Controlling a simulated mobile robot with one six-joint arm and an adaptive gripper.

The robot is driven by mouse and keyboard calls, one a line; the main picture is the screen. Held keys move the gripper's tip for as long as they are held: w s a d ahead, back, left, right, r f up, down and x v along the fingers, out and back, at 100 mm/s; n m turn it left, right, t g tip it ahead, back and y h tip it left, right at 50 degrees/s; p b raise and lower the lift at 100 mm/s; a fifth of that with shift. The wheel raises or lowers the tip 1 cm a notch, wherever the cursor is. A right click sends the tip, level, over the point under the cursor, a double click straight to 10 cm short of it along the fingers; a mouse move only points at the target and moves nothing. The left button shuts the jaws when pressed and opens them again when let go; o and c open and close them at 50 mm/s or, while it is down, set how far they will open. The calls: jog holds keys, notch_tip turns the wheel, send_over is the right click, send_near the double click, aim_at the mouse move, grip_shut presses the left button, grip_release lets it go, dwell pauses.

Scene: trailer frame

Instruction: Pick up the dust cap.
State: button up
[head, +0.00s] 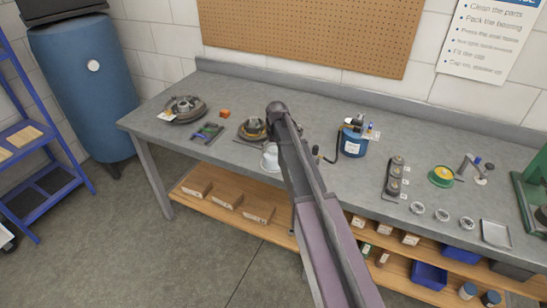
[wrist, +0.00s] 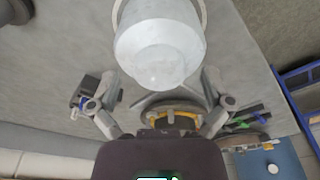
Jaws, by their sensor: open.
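A pale, stepped, cup-shaped piece (wrist: 160,45), which looks like the dust cap, fills the top middle of the wrist view, with a pale ring partly showing behind it. In the head view the pale piece (head: 270,160) stands on the bench just left of my arm, partly hidden by it. My gripper (wrist: 160,82) is open, one finger on each side below the cap in the wrist view. The fingers look apart from it; its exact distance I cannot tell. In the head view my arm hides the fingers.
A hub with a yellow ring (head: 252,129) sits behind the cap. A blue can with a hose (head: 354,140) stands to the right on the grey bench (head: 325,190). Small round metal parts (head: 442,215) line the front right edge. A pegboard wall (head: 310,35) rises behind.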

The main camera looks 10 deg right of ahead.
aim_at(274, 148)
dwell(0.4)
jog(key=c, duration=1.2)
jog(key=shift+r, duration=0.2)
notch_tip(274, 148, up, 3)
jog(key=p, duration=0.3)
jog(key=shift+f, duration=0.1)
jog(key=s+d, duration=0.1)
jog(key=s, duration=0.4)
jog(key=s+d+r+p, duration=0.1)
jog(key=s, duration=0.4)
jog(key=s+d+r+p, duration=0.1)
jog(key=s, duration=0.4)
jog(key=shift+s, duration=0.4)
jog(key=shift+f, duration=0.1)
